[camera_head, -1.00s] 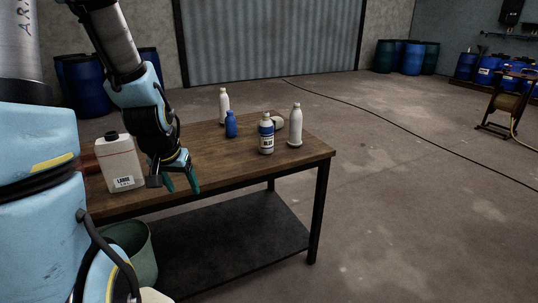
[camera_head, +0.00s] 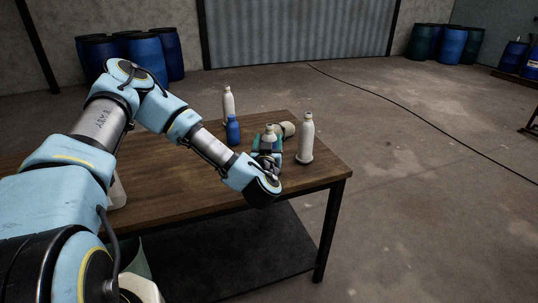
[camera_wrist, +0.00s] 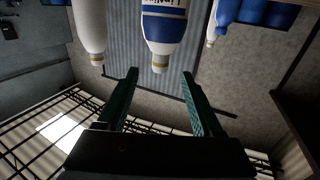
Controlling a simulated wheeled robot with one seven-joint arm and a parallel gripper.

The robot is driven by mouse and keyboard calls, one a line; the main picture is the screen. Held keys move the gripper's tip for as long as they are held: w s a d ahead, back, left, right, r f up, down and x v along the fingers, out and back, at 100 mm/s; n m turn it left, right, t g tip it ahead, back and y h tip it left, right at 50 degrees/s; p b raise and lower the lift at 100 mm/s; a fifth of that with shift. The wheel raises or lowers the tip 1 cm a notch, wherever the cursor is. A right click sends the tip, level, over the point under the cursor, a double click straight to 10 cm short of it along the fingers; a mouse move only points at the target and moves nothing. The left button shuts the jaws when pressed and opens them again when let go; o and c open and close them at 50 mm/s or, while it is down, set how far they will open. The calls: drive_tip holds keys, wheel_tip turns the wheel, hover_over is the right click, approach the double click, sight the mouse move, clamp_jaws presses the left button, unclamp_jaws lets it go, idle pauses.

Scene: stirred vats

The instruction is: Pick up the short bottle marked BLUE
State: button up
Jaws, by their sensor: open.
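A short white bottle with a blue band and a label (camera_head: 269,137) stands near the right end of the wooden table. My open gripper (camera_head: 267,150) is low at its near side, with the teal fingers on either side of it and partly hiding it. In the wrist view, which looks upside down, the same bottle (camera_wrist: 164,28) hangs centred beyond the gap between the open fingers (camera_wrist: 159,76). Its cap lies close to the fingertip line. Its label is cut off there, and I cannot read it fully. No grip on the bottle shows.
A tall white bottle (camera_head: 306,138) stands close to the right of my gripper. A pale object (camera_head: 287,129) sits just behind.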

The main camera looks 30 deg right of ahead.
sight(269, 130)
drive_tip(key=p+x, duration=0.1)
drive_tip(key=x, duration=0.4)
drive_tip(key=shift+w+d+r+p, duration=0.1)
drive_tip(key=shift+w+d+p, duration=0.1)
drive_tip(key=shift+w+p, duration=0.2)
drive_tip(key=shift+p+x, duration=1.1)
drive_tip(key=shift+x, duration=1.25)
drive_tip(key=shift+f, duration=0.2)
drive_tip(key=shift+c, duration=0.3)
clamp_jaws()
drive_tip(key=shift+r, duration=0.1)
